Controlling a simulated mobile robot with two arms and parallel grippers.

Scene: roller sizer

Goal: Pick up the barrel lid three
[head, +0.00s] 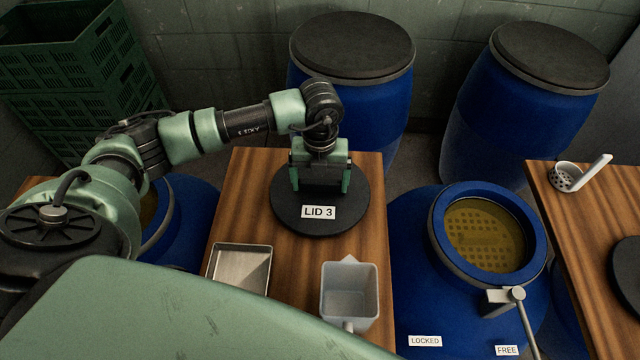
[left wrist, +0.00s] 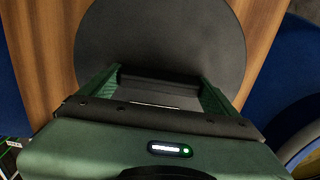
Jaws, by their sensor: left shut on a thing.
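The barrel lid three (head: 340,222) is a flat dark round disc with a white "LID 3" label, lying on the wooden table (head: 240,215) in the head view. It also fills the upper middle of the left wrist view (left wrist: 165,35). My left gripper (head: 320,190) points down over the lid's middle, and its two green fingers (left wrist: 160,85) are shut on a dark bar-like handle on top of the lid. The lid appears flat on or very close to the tabletop. My right gripper is not in view.
A metal tray (head: 240,268) and a translucent jug (head: 349,292) stand in front of the lid. An open blue barrel (head: 410,250) with yellowish contents stands to the right. Closed barrels (head: 350,100) stand behind. A perforated ladle (head: 567,177) lies on the right table.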

